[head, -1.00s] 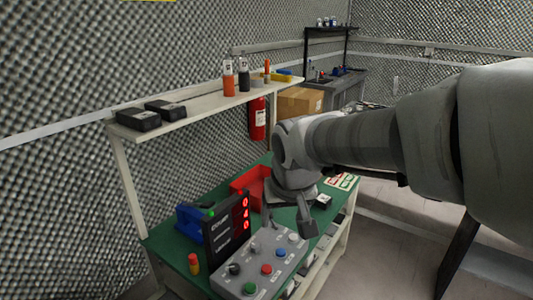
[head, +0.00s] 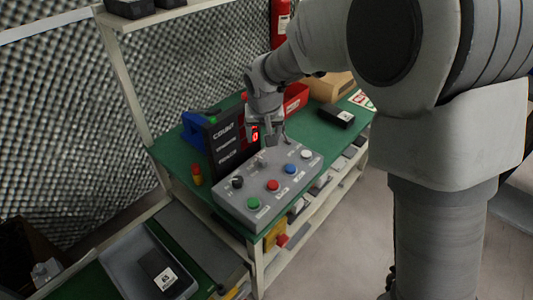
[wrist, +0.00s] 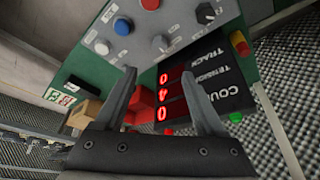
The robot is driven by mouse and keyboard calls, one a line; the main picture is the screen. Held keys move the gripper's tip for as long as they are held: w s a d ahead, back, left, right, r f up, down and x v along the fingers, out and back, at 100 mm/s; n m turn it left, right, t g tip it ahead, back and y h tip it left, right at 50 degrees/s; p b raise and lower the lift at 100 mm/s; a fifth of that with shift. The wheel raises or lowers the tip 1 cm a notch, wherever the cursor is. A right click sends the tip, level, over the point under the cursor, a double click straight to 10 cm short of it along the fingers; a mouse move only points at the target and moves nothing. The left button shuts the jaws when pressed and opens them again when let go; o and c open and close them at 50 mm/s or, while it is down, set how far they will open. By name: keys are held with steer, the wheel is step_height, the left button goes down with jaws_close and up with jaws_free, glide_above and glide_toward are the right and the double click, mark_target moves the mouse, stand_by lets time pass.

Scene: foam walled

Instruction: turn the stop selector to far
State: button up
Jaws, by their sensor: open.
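A grey control box (head: 240,207) stands on the green bench. It bears a dark knob (head: 237,182), a grey lever-like knob (head: 262,160), and green, red, blue and white buttons. I cannot read which one is the stop selector. My gripper (wrist: 158,74) is open and empty, its fingers pointing toward the box. In the head view my gripper (head: 273,140) is over the box's far side, partly hiding the display.
A black display (head: 222,140) with red digits stands upright behind the box. A red bin (head: 296,98), a blue item (head: 194,129) and a black block (head: 336,116) are on the bench. A small red-and-yellow piece (head: 196,175) stands left of the box. A grey tray (head: 127,262) is at front left.

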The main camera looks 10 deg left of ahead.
mark_target(263, 159)
steer(key=b+x, duration=0.3)
steer(key=x, duration=1.2)
steer(key=shift+d+f, duration=0.1)
steer(key=shift+c, duration=0.4)
jaws_close()
